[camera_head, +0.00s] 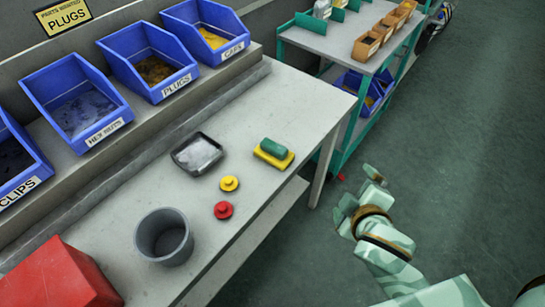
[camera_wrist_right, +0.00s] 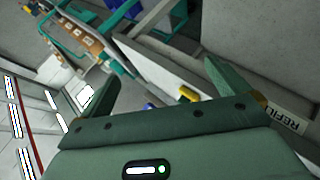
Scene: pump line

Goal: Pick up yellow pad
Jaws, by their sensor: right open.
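The yellow pad (camera_head: 262,156) lies on the grey bench near its right edge. My left gripper is not in view.
On the bench (camera_head: 262,100) are a black-rimmed tray (camera_head: 177,160), a yellow knob (camera_head: 229,183), a red knob (camera_head: 223,210), a grey cup (camera_head: 164,238) and a red box (camera_head: 60,280). Blue bins (camera_head: 150,65) line the back. A green-framed cart (camera_head: 335,45) stands behind. Floor at right is clear.

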